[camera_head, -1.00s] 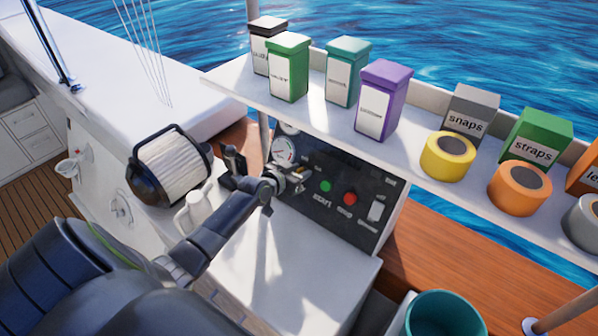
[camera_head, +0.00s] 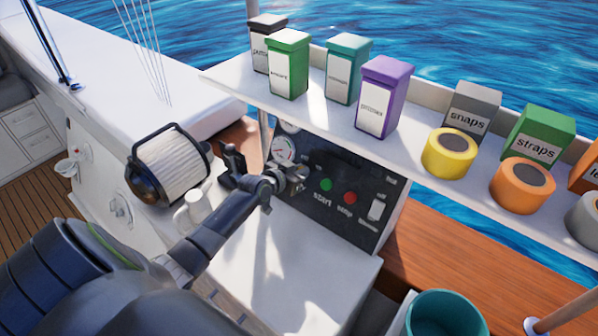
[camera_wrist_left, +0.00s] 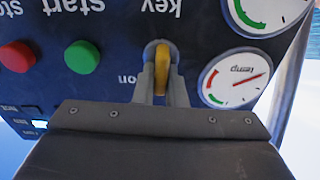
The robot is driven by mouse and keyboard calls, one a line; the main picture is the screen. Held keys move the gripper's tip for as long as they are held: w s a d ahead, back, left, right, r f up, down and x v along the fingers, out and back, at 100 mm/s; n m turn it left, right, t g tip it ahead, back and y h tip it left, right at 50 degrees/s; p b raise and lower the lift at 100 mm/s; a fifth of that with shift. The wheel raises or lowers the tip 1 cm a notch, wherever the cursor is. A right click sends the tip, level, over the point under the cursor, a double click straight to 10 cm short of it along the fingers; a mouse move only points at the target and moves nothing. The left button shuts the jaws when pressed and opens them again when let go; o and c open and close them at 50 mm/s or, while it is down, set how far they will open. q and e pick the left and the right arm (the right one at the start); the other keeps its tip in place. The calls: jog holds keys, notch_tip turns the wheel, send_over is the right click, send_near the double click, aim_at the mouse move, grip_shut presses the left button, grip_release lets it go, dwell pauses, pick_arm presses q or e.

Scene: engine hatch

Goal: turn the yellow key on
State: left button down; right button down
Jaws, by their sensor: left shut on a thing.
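In the left wrist view the two fingers of my left gripper (camera_wrist_left: 162,92) are closed on the key from both sides. In the head view my left gripper (camera_head: 298,178) reaches the panel beside the gauge and hides the key. My right gripper is not in view.
A green start button (camera_head: 326,185) and a red button (camera_head: 350,198) are right of the gripper, with a white switch (camera_head: 376,209) beyond. A temp gauge (camera_wrist_left: 235,78) is close by. A shelf (camera_head: 400,150) with boxes and tape rolls overhangs the panel. A lever (camera_head: 234,162) stands left.

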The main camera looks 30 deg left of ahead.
pick_arm(q)
jog(key=m+b, duration=0.7)
jog(key=b, duration=0.1)
jog(key=shift+d+f+m, duration=0.3)
jog(key=shift+d+f, duration=0.05)
jog(key=shift+s+d+m+b, duration=0.1)
jog(key=shift+s+m+b, duration=0.05)
jog(key=shift+m+b, duration=1.7)
jog(key=shift+m, duration=0.35)
jog(key=c, duration=1.5)
grip_release()
jog(key=shift+s+r, duration=0.1)
jog(key=p+v, duration=0.1)
jog(key=v, duration=1.6)
jog(key=shift+a+r, duration=0.2)
jog(key=shift+s+f, duration=0.1)
